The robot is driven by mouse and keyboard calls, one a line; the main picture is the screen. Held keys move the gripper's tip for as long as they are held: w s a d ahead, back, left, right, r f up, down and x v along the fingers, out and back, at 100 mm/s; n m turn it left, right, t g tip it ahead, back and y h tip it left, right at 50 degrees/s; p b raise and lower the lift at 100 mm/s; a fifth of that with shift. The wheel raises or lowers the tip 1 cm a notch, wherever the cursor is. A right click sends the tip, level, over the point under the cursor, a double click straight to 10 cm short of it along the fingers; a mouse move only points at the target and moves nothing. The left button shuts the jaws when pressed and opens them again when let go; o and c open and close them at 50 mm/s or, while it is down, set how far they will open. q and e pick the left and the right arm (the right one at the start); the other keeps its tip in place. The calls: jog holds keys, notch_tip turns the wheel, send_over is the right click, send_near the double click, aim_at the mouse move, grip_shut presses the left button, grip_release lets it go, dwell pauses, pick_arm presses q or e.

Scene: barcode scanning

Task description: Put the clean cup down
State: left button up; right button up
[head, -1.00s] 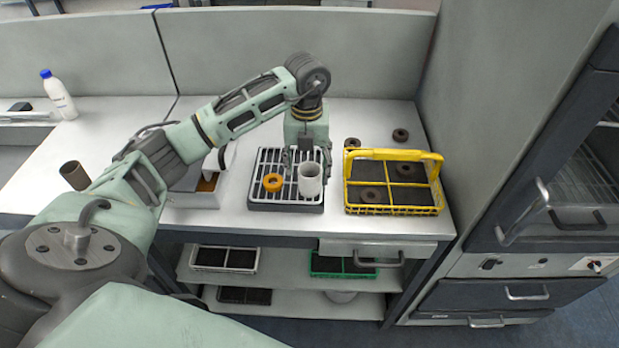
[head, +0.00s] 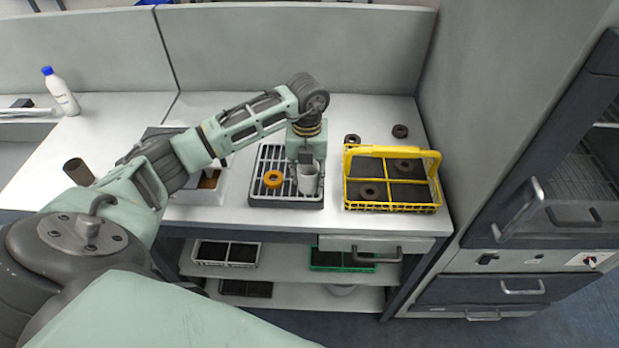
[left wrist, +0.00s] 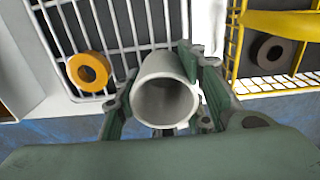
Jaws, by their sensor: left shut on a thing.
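The white cup (head: 307,181) is upright at the right part of the dish rack (head: 286,204), a dark tray with a light wire grid. My left gripper (head: 306,165) comes down from above and is shut on the cup. In the left wrist view the cup (left wrist: 165,92) sits between the fingers, its open mouth facing the camera. I cannot tell whether its bottom touches the rack. My right gripper is not in view.
An orange ring (head: 273,179) lies on the rack left of the cup. A yellow crate (head: 391,208) with dark rings stands close on the right. A brown cup (head: 78,172) and a white bottle (head: 62,93) stand farther left. The counter behind the rack is clear.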

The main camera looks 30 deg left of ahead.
pick_arm(q)
jog(key=shift+c, duration=1.4)
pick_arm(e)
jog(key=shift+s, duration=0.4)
pick_arm(q)
jog(key=shift+r, duration=0.15)
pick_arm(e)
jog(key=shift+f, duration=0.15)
